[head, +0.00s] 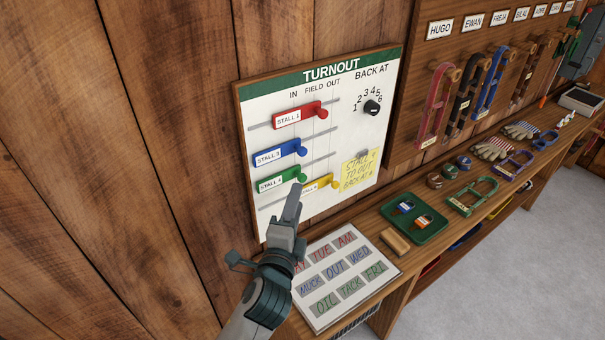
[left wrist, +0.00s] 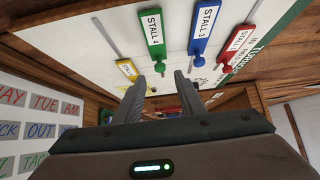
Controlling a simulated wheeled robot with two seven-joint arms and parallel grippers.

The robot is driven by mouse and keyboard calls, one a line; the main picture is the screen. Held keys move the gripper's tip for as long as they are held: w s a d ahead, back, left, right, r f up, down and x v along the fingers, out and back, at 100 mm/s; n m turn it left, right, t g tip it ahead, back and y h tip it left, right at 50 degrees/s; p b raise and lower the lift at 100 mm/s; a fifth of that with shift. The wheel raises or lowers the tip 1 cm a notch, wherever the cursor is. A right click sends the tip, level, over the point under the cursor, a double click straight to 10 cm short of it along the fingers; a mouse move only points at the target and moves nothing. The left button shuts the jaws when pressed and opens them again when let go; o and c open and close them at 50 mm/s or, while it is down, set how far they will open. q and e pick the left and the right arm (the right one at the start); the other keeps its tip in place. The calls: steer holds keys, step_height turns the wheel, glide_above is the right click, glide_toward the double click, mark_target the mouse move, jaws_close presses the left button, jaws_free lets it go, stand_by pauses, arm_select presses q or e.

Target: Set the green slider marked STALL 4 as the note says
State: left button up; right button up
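The green slider marked STALL 4 (head: 279,180) is on the TURNOUT board (head: 300,222), with its knob toward the left, seemingly under IN. It also shows in the left wrist view (left wrist: 153,35). The yellow note (head: 358,171) on the board reads STALL 4 TO OUT, BACK AT and a figure too small to be sure of. My left gripper (head: 297,188) is near the green knob and partly hides the yellow slider (head: 332,183). In the left wrist view its fingers (left wrist: 159,80) are open, with the green knob just beyond and between the tips. My right gripper is not in view.
The blue STALL 3 slider (head: 281,154) is above the green one, and the red STALL 1 slider (head: 301,115) is higher. A black dial (head: 372,108) is at the upper right. A magnet-word board (head: 331,316) and green tray (head: 404,232) lie on the bench below.

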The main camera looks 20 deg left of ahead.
mark_target(302, 181)
arm_select(q)
steer(key=w, duration=0.3)
steer(key=w+p, duration=0.1)
steer(key=w, duration=0.2)
steer(key=w+a+p, duration=0.1)
steer(key=w, duration=0.1)
steer(key=shift+w, duration=0.4)
jaws_close()
steer(key=w+d, duration=0.2)
steer(key=w+d+b, duration=0.1)
steer(key=w+d, duration=0.1)
steer(key=w, duration=0.1)
steer(key=w+d+b, duration=0.1)
steer(key=w+d, duration=0.1)
steer(key=w, duration=0.1)
steer(key=shift+w+d+f, duration=0.15)
steer(key=shift+d, duration=0.05)
steer(key=shift+w+d, duration=0.25)
steer(key=shift+w, duration=0.05)
steer(key=shift+r, duration=0.2)
